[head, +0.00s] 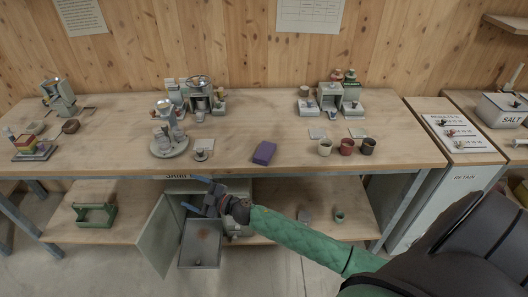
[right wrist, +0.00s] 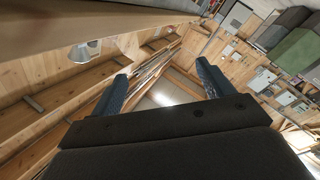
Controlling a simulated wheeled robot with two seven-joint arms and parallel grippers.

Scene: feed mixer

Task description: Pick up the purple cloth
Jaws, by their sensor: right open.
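The purple cloth (head: 264,152) lies folded as a small block on the wooden table, near its front edge and around the middle. My right gripper (head: 194,194) is in front of the table at about the height of its edge, left of the cloth and apart from it. In the right wrist view my right gripper (right wrist: 165,85) shows its two fingers spread with nothing between them. The cloth is not seen in the right wrist view. My left gripper is not in view.
Three small pots (head: 346,147) stand right of the cloth. A round tray (head: 170,147) with items and a small weight (head: 201,155) are to its left. Below, a cabinet with an open door (head: 160,236) stands under the table. Table around the cloth is clear.

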